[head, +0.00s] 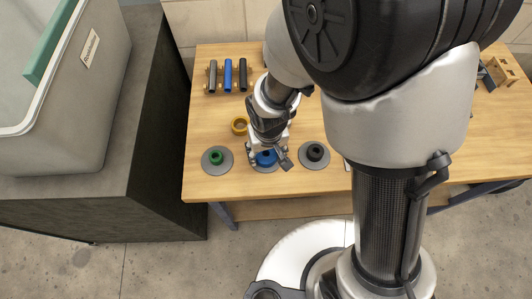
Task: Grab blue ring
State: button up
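The blue ring (265,159) sits on the middle one of three grey discs near the table's front edge, partly hidden by my gripper. My gripper (268,158) points down over it, with its fingers spread to the left and right of the ring. The fingers look open; whether either one touches the ring is too small to tell.
A green ring (215,157) on a grey disc is close on the left, and a black ring (316,152) on a disc is on the right. A yellow ring (239,125) lies behind. A grey bin (75,115) is left of the table.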

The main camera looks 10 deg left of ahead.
jog(key=c, duration=0.6)
